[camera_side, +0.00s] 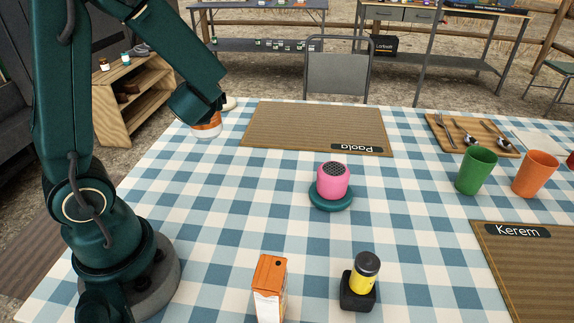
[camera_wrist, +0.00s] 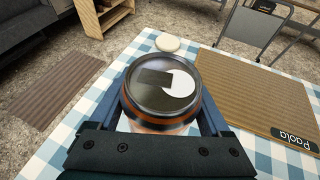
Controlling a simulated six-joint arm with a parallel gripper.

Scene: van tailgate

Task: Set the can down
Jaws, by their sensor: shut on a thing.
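The can (camera_wrist: 163,86) has a dark top with a white patch and an orange band around its side. In the wrist view it stands between the two fingers of my gripper (camera_wrist: 166,100), which is shut on it. In the side view the can (camera_side: 207,130) shows orange and white below my gripper (camera_side: 204,117), over the far left part of the table. It looks upright. I cannot tell whether its base touches the cloth; my gripper hides its upper part in the side view.
A pale round object (camera_side: 229,103) lies just behind the can. The Paola placemat (camera_side: 300,125) is to its right and bare. A pink speaker (camera_side: 333,180) on a teal base, a carton (camera_side: 270,290) and a yellow jar (camera_side: 363,275) stand nearer. Cups (camera_side: 476,171) stand right.

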